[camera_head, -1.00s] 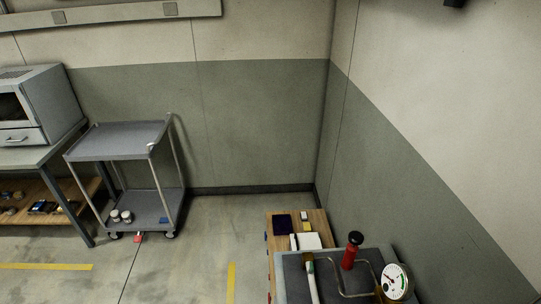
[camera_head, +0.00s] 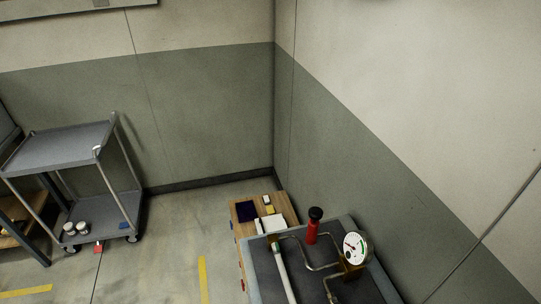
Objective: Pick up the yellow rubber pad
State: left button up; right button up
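A small yellow block-like item (camera_head: 270,210) lies on the wooden top (camera_head: 248,229) behind the tank bench; it may be the yellow rubber pad, but it is too small to tell. A white-topped item (camera_head: 267,199) lies just behind it, a dark purple square (camera_head: 246,211) to its left and a white sheet-like item (camera_head: 274,223) in front. Neither of my grippers is in view.
The dark bench (camera_head: 318,287) carries a red cylinder with a black knob (camera_head: 313,226), bent pipes and a round gauge (camera_head: 355,247). A grey two-shelf cart (camera_head: 62,150) stands at left. Walls close off the back and right.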

aim_at(269, 210)
jog(key=i+j+z, duration=1.2)
jog(key=j+z, duration=0.15)
jog(key=i+j+z, duration=0.2)
jog(key=j+z, duration=0.2)
jog(key=j, duration=0.45)
jog(key=i+j+z, duration=0.1)
jog(key=j+z, duration=0.35)
jog(key=j, duration=0.3)
jog(key=j+z, duration=0.45)
jog(key=j, duration=0.3)
jog(key=k+j+z, duration=0.2)
jog(key=j+z, duration=0.25)
jog(key=j, duration=0.3)
jog(key=k+j+z, duration=0.25)
jog(key=j+z, duration=0.2)
jog(key=j, duration=0.25)
